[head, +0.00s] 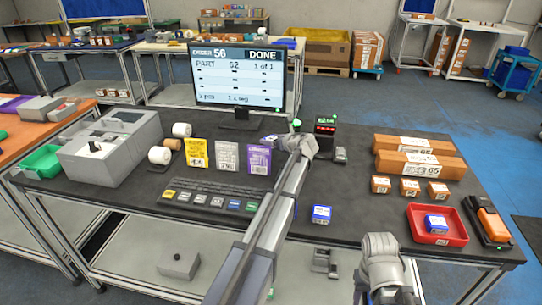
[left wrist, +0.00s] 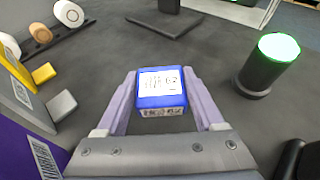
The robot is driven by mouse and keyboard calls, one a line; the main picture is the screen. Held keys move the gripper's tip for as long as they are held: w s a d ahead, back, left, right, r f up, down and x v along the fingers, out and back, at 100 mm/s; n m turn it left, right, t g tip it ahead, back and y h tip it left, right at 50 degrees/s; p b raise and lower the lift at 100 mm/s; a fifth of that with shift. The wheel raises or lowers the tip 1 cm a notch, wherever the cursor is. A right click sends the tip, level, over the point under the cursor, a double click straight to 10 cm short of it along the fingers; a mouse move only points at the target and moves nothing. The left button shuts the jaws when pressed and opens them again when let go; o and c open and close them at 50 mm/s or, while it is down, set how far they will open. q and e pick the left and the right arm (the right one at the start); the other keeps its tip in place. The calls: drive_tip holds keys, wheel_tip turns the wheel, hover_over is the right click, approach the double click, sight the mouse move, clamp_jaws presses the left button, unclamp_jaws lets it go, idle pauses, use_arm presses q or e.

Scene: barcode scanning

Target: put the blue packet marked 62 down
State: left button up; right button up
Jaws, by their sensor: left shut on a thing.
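The blue packet (left wrist: 161,84) has a white label that seems to read 62. My left gripper (head: 279,139) is shut on it, with one finger on each side in the left wrist view. In the head view it shows as a small blue and white patch (head: 270,138) in front of the monitor. I cannot tell whether it touches the table. Another blue packet (head: 321,214) lies on the table, and a third (head: 436,222) lies in the red tray (head: 460,238). My right gripper (head: 392,292) is at the bottom edge, its fingers not clear.
The monitor (head: 238,76) reads order 56, part 62, done. A green-lit dark cylinder (left wrist: 267,65) stands right of the held packet. Yellow, grey and purple packets (head: 258,158) stand to the left. Brown boxes (head: 420,165) stand at right. The dark table (head: 350,190) has free room mid-right.

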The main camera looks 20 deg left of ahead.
use_arm(q)
drive_tip(key=shift+f, duration=0.1)
wheel_tip(320, 180, down, 4)
drive_tip(key=b, duration=0.3)
drive_tip(key=shift+b, duration=0.4)
drive_tip(key=shift+r, duration=0.2)
drive_tip(key=shift+f, duration=0.1)
drive_tip(key=o, duration=1.5)
drive_tip(key=shift+o, duration=0.2)
